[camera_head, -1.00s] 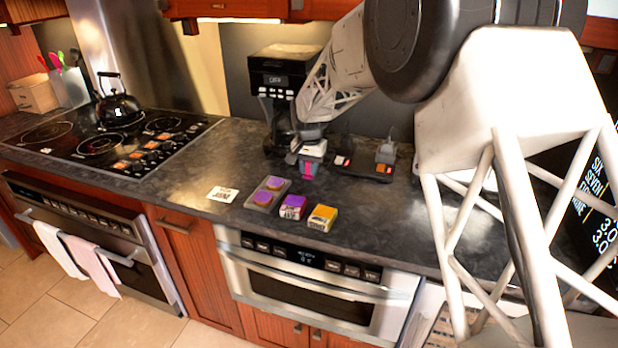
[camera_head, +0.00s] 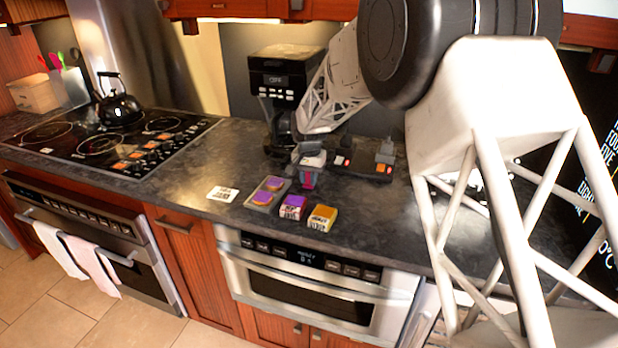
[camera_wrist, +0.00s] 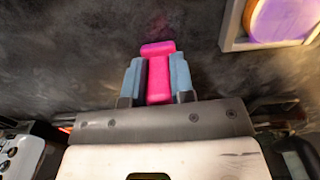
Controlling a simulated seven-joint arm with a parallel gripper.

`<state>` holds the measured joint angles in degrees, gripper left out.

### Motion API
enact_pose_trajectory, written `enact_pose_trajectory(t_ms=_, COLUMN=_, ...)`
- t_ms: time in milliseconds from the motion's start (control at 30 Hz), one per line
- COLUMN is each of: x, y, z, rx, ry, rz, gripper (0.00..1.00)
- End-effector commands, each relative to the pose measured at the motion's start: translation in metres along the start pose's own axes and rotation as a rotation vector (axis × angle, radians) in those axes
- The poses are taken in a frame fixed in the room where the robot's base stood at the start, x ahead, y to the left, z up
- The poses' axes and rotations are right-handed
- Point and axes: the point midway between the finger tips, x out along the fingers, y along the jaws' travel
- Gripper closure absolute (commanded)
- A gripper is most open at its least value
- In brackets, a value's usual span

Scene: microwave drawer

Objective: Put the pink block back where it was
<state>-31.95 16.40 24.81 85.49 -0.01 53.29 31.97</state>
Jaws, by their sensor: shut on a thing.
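My gripper (camera_wrist: 158,82) is shut on the pink block (camera_wrist: 158,78), which sits between its two blue-grey fingers in the wrist view. The block has a wider bar at its far end. In the head view my gripper (camera_head: 308,180) is over the dark counter, behind the purple and yellow boxes, and only a little pink of the block shows. I cannot tell whether the block touches the counter.
A tray with purple discs (camera_head: 259,200), a purple box (camera_head: 293,207), a yellow box (camera_head: 322,217) and a white card (camera_head: 222,194) lie near the counter's front edge. A coffee maker (camera_head: 282,75) stands behind. A dark strip with coloured squares (camera_head: 365,163) lies to the right.

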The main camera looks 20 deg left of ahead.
Motion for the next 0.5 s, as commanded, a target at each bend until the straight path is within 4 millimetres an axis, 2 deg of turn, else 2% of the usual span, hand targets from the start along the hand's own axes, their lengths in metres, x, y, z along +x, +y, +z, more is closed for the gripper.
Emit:
enact_pose_trajectory(t_ms=67, x=0.0021, y=0.0000, z=0.0001, rx=0.000, ry=0.000, rz=0.000, gripper=1.00)
enact_pose_trajectory(t_ms=100, x=0.0016, y=0.0000, z=0.0000, rx=0.000, ry=0.000, rz=0.000, gripper=0.71)
enact_pose_trajectory(t_ms=233, x=0.0015, y=0.0000, z=0.0000, rx=0.000, ry=0.000, rz=0.000, gripper=0.52)
enact_pose_trajectory(t_ms=500, x=0.0013, y=0.0000, z=0.0000, rx=0.000, ry=0.000, rz=0.000, gripper=0.52)
